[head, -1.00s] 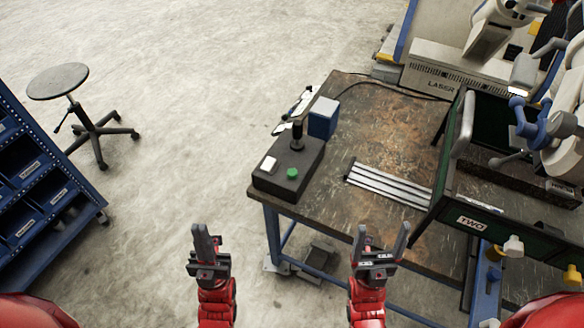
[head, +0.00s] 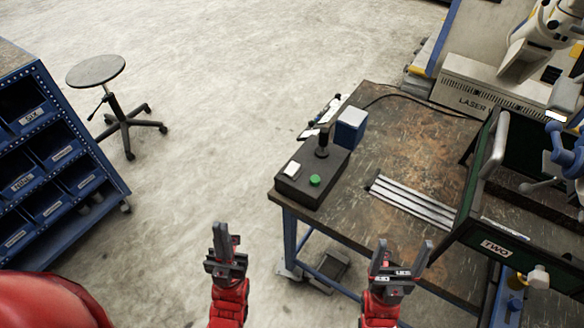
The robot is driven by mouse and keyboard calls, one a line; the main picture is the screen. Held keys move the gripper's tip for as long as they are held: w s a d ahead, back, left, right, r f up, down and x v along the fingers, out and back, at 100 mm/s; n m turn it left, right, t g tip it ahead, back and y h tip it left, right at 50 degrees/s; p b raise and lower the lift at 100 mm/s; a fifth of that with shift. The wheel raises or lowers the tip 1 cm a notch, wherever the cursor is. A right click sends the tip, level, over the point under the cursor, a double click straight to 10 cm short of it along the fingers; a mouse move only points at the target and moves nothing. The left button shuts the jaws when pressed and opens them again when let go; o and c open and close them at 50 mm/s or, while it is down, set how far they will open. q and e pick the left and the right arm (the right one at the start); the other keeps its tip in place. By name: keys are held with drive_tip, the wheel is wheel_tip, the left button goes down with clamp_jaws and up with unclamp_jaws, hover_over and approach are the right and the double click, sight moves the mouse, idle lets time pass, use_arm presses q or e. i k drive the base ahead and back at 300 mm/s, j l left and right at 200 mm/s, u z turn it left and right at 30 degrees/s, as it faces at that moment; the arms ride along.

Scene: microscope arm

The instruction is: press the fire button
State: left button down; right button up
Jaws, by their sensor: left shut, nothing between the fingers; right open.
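A dark control box (head: 306,184) sits on the near left corner of the worktable. No label tells me which button is the fire button. My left gripper (head: 222,236) is shut and empty, left of and nearer than the box, over the floor. My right gripper (head: 402,255) is open and empty, nearer than the box and to its right, at the table's front side. Neither gripper touches the box.
The brown worktable (head: 410,140) carries a blue box (head: 350,127) and metal strips (head: 412,203). A dark green case marked TWO (head: 497,247) stands at the right, with laser equipment (head: 500,90) behind. A stool (head: 96,70) and blue bin rack (head: 60,160) stand left.

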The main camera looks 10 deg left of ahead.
sight(315, 181)
drive_tip(key=j+u, duration=0.25)
drive_tip(key=u, duration=0.15)
drive_tip(key=j+u, duration=0.35)
